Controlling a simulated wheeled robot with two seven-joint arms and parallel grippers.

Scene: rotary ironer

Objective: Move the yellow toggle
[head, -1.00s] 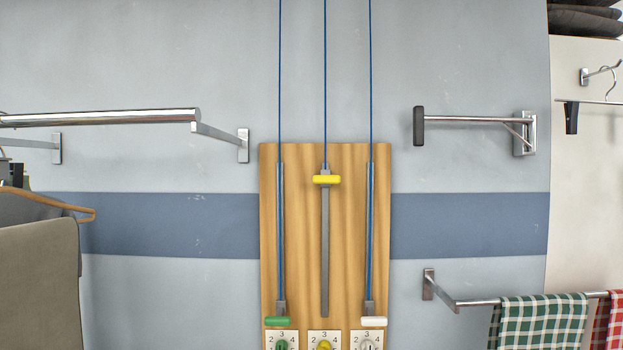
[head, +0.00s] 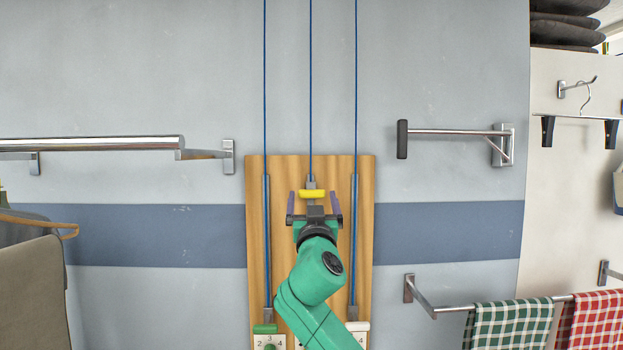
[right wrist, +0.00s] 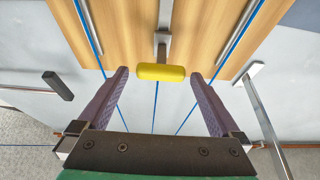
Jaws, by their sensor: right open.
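The yellow toggle (head: 312,193) is a short horizontal bar at the top of the middle slot of a wooden board (head: 252,220). A blue cord runs straight up from it. My right gripper (head: 313,198) is open in front of the toggle, with one finger to each side of it. In the right wrist view the toggle (right wrist: 161,72) lies near the fingertips, between the two purple fingers (right wrist: 158,76); no contact shows. My right arm hides most of the middle slot. My left gripper is not in view.
A green toggle (head: 264,328) and a white toggle (head: 357,326) sit at the bottoms of the side slots. Metal rails (head: 90,143) stick out on the left; an arm with a dark end pad (head: 402,139) and a rail with checked cloths (head: 510,325) are on the right.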

